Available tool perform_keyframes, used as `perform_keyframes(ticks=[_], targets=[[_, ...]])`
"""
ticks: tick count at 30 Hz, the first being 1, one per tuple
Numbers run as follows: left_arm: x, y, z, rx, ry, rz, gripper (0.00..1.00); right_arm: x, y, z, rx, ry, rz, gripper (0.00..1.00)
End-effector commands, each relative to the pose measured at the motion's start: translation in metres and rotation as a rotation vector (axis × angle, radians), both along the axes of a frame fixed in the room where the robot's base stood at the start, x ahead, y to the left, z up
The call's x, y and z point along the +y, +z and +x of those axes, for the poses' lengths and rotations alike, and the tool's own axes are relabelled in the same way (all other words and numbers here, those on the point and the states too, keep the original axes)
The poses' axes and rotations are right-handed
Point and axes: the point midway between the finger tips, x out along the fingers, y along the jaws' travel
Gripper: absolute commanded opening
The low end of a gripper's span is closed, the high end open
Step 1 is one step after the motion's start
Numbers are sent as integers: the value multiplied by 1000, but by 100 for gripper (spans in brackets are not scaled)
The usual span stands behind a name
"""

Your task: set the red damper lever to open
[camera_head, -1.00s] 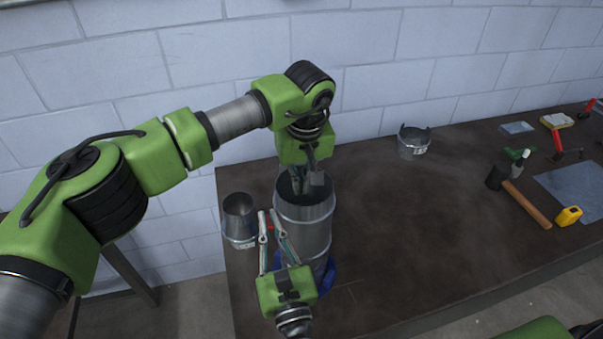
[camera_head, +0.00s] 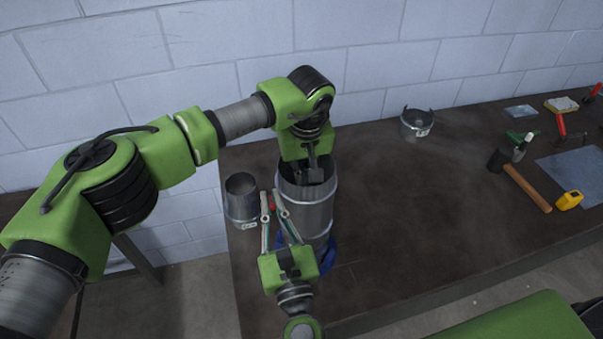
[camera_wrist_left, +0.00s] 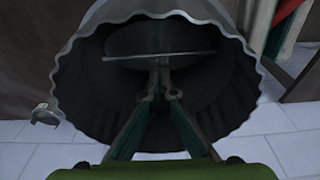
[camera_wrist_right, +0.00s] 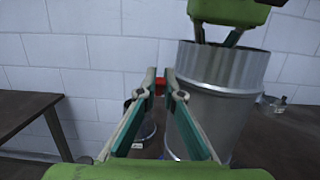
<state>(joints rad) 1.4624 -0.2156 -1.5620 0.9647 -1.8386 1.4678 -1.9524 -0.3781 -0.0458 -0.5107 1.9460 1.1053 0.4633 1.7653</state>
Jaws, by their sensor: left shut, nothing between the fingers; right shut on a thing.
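A grey metal duct (camera_head: 307,213) stands upright at the near-left end of the dark bench. The red damper lever (camera_wrist_right: 160,76) is a small red piece at its left side, mostly hidden by my fingers; a bit of red also shows in the head view (camera_head: 272,206). My right gripper (camera_wrist_right: 160,84) is shut on the lever. My left gripper (camera_wrist_left: 158,75) reaches down into the duct's open top, shut with nothing between its fingers. Its tips are close to the round damper plate (camera_wrist_left: 150,40) inside; whether they touch I cannot tell.
A short metal sleeve (camera_head: 241,199) stands close left of the duct. A blue piece (camera_head: 331,256) sits at the duct's base. A metal collar (camera_head: 416,124), a hammer (camera_head: 528,190) and a yellow tape measure (camera_head: 569,200) lie further right. The bench middle is clear.

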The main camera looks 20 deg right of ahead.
Motion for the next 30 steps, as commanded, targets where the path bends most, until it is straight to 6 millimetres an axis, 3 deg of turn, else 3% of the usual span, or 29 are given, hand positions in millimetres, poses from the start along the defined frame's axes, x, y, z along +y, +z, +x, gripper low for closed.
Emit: perform_keyframes(ticks=[2,4,17,20,30], targets=[[1,-8,-6,17,-2,7,0,0,1,0,-5,1,0,0],[1,-8,-6,18,-2,7,0,1,2,0,-5,1,0,15],[1,-5,-4,11,0,4,0,1,-1,-4,-2,2,-1,15],[1,-5,-3,11,0,4,0,1,-3,-16,0,2,-3,15],[0,-4,-3,10,0,4,0,1,-15,-85,0,4,-2,15]])
